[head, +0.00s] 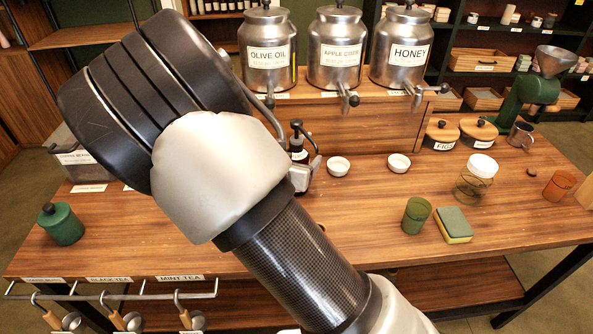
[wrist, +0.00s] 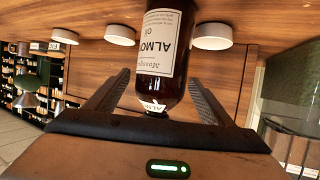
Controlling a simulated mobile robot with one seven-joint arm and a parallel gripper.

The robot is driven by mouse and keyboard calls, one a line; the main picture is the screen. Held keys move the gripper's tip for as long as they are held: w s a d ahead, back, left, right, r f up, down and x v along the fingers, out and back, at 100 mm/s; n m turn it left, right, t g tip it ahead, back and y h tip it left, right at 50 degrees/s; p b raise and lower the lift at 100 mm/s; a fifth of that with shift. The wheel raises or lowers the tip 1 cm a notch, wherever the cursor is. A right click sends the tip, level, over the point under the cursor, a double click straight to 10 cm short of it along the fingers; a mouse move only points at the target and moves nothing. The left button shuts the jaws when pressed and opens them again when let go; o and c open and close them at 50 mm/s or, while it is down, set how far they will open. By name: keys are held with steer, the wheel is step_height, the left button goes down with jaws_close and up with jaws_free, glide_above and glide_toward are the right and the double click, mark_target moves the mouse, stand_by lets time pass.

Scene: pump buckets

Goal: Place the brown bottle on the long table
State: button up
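The brown bottle (head: 298,152) has a black pump top and a white label. In the head view it is upright in front of the wooden riser, its lower part hidden by my gripper (head: 306,172). In the wrist view the brown bottle (wrist: 178,70) shows upside down, its label reading almond oil. It lies between the two fingers of my gripper (wrist: 159,77). The fingers are spread, with a gap at the left finger; contact at the right finger is unclear. The long wooden table (head: 360,235) spreads below and to the right; whether the bottle's base touches it is hidden.
The riser (head: 375,125) carries three metal canisters. A green cup (head: 415,215), a sponge (head: 454,225) and a white-lidded jar (head: 476,180) stand farther right. Bare table lies between bowls and green cup.

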mark_target(296, 126)
steer(key=c, duration=1.7)
step_height(296, 126, up, 10)
steer(key=p, duration=0.3)
steer(key=shift+p, duration=0.35)
steer(key=shift+d+r, duration=0.1)
steer(key=shift+r, duration=0.05)
steer(key=s+d+r+n+y, duration=0.1)
steer(key=s+d+r, duration=0.2)
steer(key=s+d, duration=0.5)
steer(key=shift+t, duration=0.3)
steer(key=r+p, duration=0.4)
steer(key=w+r+p, duration=0.1)
steer(key=r+p, duration=0.3)
steer(key=d+r+p, duration=0.1)
steer(key=r+p, duration=0.3)
steer(key=r, duration=0.1)
steer(key=shift+w+p, duration=0.25)
steer(key=shift+p, duration=0.05)
